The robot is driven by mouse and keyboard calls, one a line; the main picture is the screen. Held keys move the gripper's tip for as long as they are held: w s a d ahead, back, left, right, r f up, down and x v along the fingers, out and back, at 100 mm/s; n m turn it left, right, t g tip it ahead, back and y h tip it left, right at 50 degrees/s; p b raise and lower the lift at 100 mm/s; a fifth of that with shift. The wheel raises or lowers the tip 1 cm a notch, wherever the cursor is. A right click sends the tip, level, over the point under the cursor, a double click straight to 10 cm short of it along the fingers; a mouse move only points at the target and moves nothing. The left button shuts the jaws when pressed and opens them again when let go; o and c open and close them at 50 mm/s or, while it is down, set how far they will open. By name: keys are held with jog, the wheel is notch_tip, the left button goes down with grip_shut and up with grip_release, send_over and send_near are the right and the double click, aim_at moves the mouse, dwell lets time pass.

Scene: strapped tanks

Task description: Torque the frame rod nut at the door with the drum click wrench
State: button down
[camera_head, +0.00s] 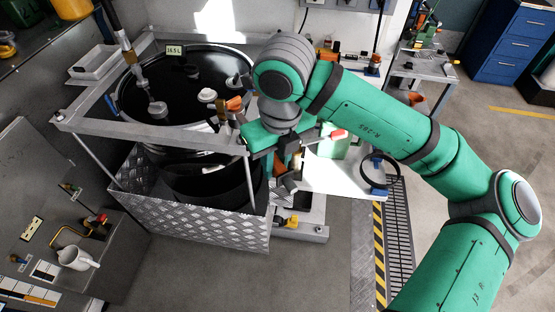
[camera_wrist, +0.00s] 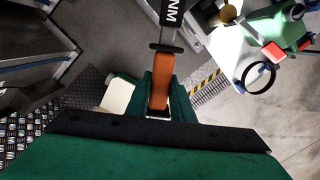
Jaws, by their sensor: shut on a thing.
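My gripper (camera_head: 287,158) is at the right front corner of the tank frame, below the green wrist. It is shut on the click wrench; in the wrist view the wrench (camera_wrist: 165,75) shows an orange grip and a grey-black shaft marked "NM" running out of the top edge. Its working end is out of that view. A thin frame rod (camera_head: 249,178) runs down from the near right corner, left of my gripper. I cannot make out the rod's nut or whether the wrench touches it.
A diamond-plate guard (camera_head: 215,226) stands below the frame. A white table (camera_head: 340,178) is right of my gripper. Open floor lies at front centre, beside a striped grating (camera_head: 393,240).

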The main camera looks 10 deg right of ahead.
jog(key=shift+d+f, duration=0.25)
jog(key=shift+f, duration=0.8)
notch_tip(320, 180, down, 2)
jog(key=shift+a+f, duration=0.1)
jog(key=shift+w, duration=0.1)
jog(key=shift+d, duration=0.3)
jog(key=shift+a, duration=0.3)
dwell(0.6)
jog(key=shift+d+f, duration=0.1)
jog(key=shift+f, duration=1.5)
dwell(0.7)
